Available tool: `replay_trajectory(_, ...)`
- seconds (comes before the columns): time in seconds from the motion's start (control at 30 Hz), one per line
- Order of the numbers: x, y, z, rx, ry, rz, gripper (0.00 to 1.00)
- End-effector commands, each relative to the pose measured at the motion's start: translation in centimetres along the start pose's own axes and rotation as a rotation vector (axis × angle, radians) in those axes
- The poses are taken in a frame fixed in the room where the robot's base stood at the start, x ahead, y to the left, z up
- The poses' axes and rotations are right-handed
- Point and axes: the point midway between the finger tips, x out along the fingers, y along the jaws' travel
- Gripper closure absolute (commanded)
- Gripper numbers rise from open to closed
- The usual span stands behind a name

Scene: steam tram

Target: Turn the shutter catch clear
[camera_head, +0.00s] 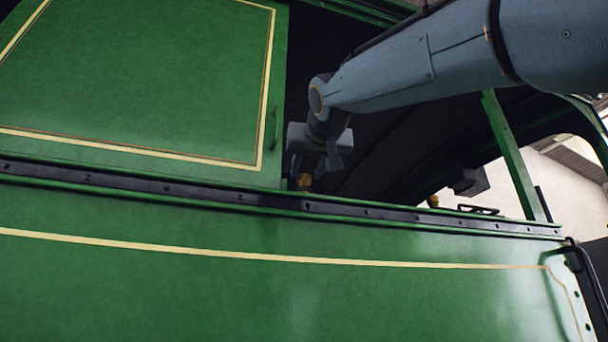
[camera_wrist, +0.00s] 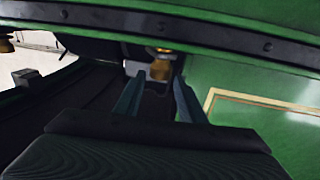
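The shutter catch appears as a small brass piece (camera_head: 303,181) at the lower right corner of the green shutter panel (camera_head: 140,80), just above the black riveted rail. The panel has cream lining. My gripper (camera_head: 314,168) points down into the dark opening beside the panel, close above the brass piece. In the wrist view, the two fingers of my gripper (camera_wrist: 158,77) are apart. The brass catch (camera_wrist: 160,70) shows in the gap near their tips, with space on both sides. I cannot tell its exact turn or whether a finger touches it.
The black riveted rail (camera_head: 330,208) runs along the top of the green lower side (camera_head: 200,290). A second brass piece (camera_head: 433,201) stands farther right on the ledge. A green post (camera_head: 515,155) and a black handrail (camera_head: 588,275) are at the right. The opening's interior is dark.

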Motion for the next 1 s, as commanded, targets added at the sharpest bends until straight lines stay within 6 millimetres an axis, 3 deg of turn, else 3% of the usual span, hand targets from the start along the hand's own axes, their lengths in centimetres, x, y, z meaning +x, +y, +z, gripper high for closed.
replay_trajectory(0.3,4.0,0.0,-0.1,0.000,-0.002,0.000,0.64)
replay_trajectory(0.63,4.4,0.0,0.1,0.000,0.000,0.000,0.64)
replay_trajectory(0.67,4.4,0.0,0.1,0.000,0.000,0.000,0.65)
replay_trajectory(0.83,4.4,0.0,0.1,0.000,0.000,0.000,0.94)
replay_trajectory(1.0,4.4,0.0,0.1,0.001,-0.001,0.003,0.93)
